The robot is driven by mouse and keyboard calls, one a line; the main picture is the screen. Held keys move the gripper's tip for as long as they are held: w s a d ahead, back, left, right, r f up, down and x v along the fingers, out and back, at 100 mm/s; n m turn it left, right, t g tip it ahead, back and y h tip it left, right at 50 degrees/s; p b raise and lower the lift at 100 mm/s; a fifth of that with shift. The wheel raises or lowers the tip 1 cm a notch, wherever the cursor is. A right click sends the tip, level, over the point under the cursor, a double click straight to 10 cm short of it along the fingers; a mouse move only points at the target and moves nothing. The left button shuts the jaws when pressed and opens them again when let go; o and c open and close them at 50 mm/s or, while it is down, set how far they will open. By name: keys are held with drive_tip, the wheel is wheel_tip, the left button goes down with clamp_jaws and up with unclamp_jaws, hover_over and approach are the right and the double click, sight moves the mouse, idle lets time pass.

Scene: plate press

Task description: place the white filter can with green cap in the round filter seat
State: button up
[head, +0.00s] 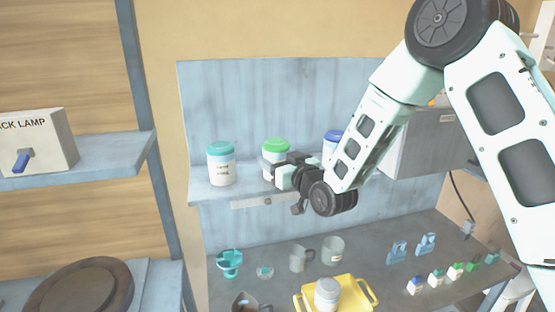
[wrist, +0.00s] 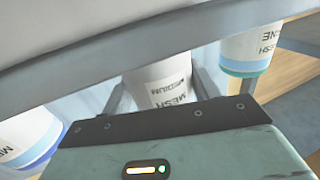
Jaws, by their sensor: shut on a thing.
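The white filter can with green cap (head: 275,148) stands upright at the middle of the wall shelf, partly covered by my gripper. My gripper (head: 272,174) reaches it from the front right and is shut around its body. In the wrist view the can's white body (wrist: 160,83), marked MESH MEDIUM, sits between my two fingers (wrist: 162,92); its cap is hidden there. I cannot make out the round filter seat for certain; a round dark wooden piece (head: 80,290) lies at lower left.
A teal-capped can (head: 221,165) stands left and a blue-capped can (head: 332,141) right on the shelf (head: 205,194). Below, a table holds a yellow tray (head: 362,306) with a white can (head: 327,293), cups and small bottles. A lamp box (head: 38,143) stands far left.

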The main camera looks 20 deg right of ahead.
drive_tip(key=shift+f, duration=0.15)
drive_tip(key=o, duration=1.1)
drive_tip(key=shift+o, duration=0.2)
drive_tip(key=b+v, duration=0.5)
drive_tip(key=v, duration=0.7)
